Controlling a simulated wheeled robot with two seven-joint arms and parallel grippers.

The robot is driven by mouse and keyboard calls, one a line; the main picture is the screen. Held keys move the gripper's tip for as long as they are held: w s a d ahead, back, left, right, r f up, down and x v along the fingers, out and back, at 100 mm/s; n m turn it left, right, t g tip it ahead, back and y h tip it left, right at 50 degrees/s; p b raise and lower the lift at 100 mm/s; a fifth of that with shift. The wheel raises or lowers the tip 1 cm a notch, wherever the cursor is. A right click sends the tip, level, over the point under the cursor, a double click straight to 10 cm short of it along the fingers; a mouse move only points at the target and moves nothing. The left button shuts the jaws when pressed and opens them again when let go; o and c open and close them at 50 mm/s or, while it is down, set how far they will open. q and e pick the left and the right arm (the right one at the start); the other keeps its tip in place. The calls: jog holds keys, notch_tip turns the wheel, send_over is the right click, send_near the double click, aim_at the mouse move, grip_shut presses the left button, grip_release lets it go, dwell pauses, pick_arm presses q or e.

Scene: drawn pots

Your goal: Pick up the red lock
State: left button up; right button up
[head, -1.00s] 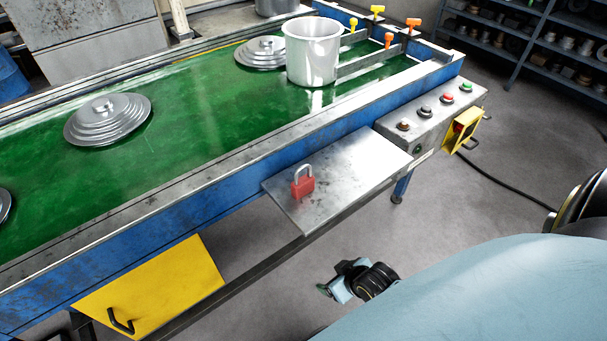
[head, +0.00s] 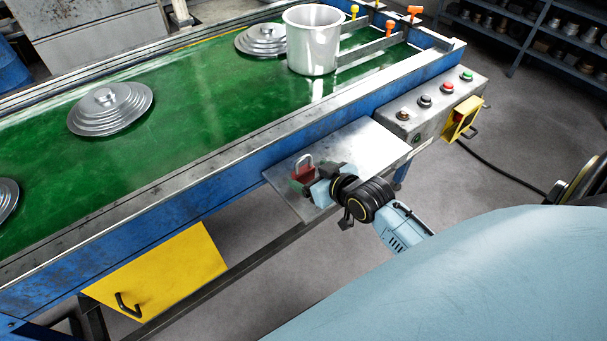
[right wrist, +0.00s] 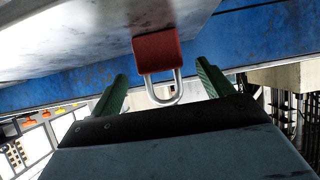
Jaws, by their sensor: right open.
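The red lock (head: 303,171) with a silver shackle stands upright on the metal side shelf (head: 365,150) of the conveyor. In the right wrist view the lock (right wrist: 157,53) appears upside down, its shackle hanging toward the gap between my fingers. My right gripper (head: 305,186) is at the lock in the head view and partly covers it. In the right wrist view my right gripper (right wrist: 160,84) is open, with one green finger on each side of the shackle. I cannot tell whether a finger touches the lock. My left gripper is not in view.
The green conveyor belt (head: 190,120) carries a metal pot (head: 312,45) and stepped lids (head: 110,108). A button box (head: 432,105) with a yellow bracket (head: 462,118) is right of the shelf. A yellow panel (head: 165,275) hangs below. Floor is clear in front.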

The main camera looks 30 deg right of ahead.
aim_at(300, 171)
jog(key=shift+b+x, duration=0.45)
jog(key=shift+x, duration=2.6)
jog(key=shift+s+f, duration=0.1)
jog(key=c, duration=1.1)
notch_tip(300, 171, up, 10)
jog(key=p, duration=0.2)
jog(key=shift+c, duration=0.2)
jog(key=s+a+r+h+b, duration=0.1)
jog(key=s+a+r+b, duration=0.2)
jog(key=s+a+r, duration=0.3)
jog(key=shift+a+r+m, duration=0.4)
jog(key=shift+a+r, duration=0.45)
jog(key=shift+a, duration=0.6)
